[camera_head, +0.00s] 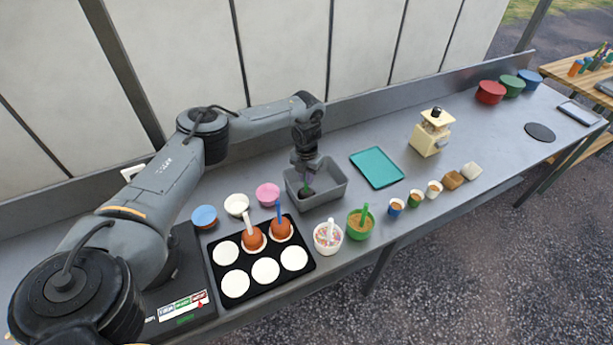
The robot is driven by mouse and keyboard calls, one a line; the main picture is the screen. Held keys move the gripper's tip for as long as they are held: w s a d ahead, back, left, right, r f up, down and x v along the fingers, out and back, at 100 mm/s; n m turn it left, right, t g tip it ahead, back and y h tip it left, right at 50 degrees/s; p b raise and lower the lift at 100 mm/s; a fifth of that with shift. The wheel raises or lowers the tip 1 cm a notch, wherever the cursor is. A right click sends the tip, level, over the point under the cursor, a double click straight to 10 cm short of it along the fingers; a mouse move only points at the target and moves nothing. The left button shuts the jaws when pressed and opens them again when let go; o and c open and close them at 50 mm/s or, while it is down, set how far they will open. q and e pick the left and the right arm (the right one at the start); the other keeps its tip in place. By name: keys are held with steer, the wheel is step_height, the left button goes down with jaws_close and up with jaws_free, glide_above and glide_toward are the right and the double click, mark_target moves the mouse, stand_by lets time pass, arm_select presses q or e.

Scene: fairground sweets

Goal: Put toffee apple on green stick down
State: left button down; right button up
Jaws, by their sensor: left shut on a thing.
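My left gripper (306,170) is over the grey tub (332,194), pointing down. It is shut on a green stick (306,181). A dark rounded shape, which looks like the toffee apple (307,193), is at the stick's lower end inside the tub; whether it touches the tub floor I cannot tell. A black tray (259,296) with white round papers stands to the left front. Two brown toffee apples sit there, one on a white stick (253,240) and one on a blue stick (281,229). My right gripper is not in view.
Blue (204,216), white (237,205) and pink (268,194) bowls stand behind the black tray. A sprinkle tub (319,241) and a green tub (351,229) stand at the front edge. A teal tray (376,168) lies empty to the right. A cream machine (427,139) stands beyond it.

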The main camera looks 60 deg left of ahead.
arm_select(q)
steer(key=c, duration=1.1)
jaws_free()
